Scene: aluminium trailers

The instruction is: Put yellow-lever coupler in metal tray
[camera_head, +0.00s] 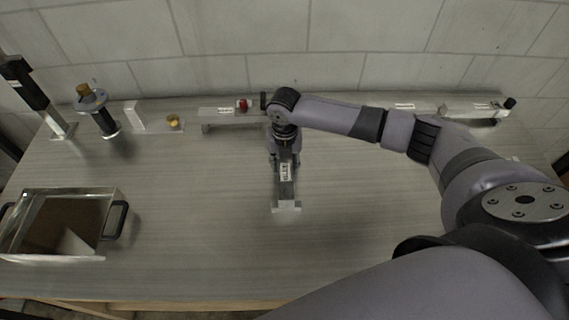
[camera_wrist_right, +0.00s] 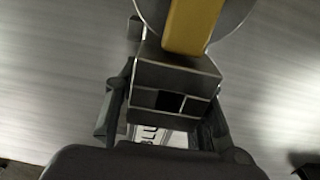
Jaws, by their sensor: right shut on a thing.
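The yellow-lever coupler is a grey metal piece with a white label, seen in the head view (camera_head: 286,192) near the middle of the table. In the right wrist view its yellow lever (camera_wrist_right: 193,25) and boxy metal body (camera_wrist_right: 172,78) show; the lever is not visible in the head view. My right gripper (camera_head: 285,160) is shut on the coupler's body, with a finger on either side in the wrist view (camera_wrist_right: 165,110). I cannot tell whether the coupler is lifted off the table. The metal tray (camera_head: 112,192) stands at the left front, with dark handles. My left gripper is out of view.
Along the back stand a tall black-topped post (camera_head: 28,88), a black cylinder part (camera_head: 97,110), a piece with a brass-coloured knob (camera_head: 173,121), a red-tipped metal piece (camera_head: 243,105) and a long metal piece (camera_head: 470,109). The table (camera_head: 200,200) between coupler and tray is clear.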

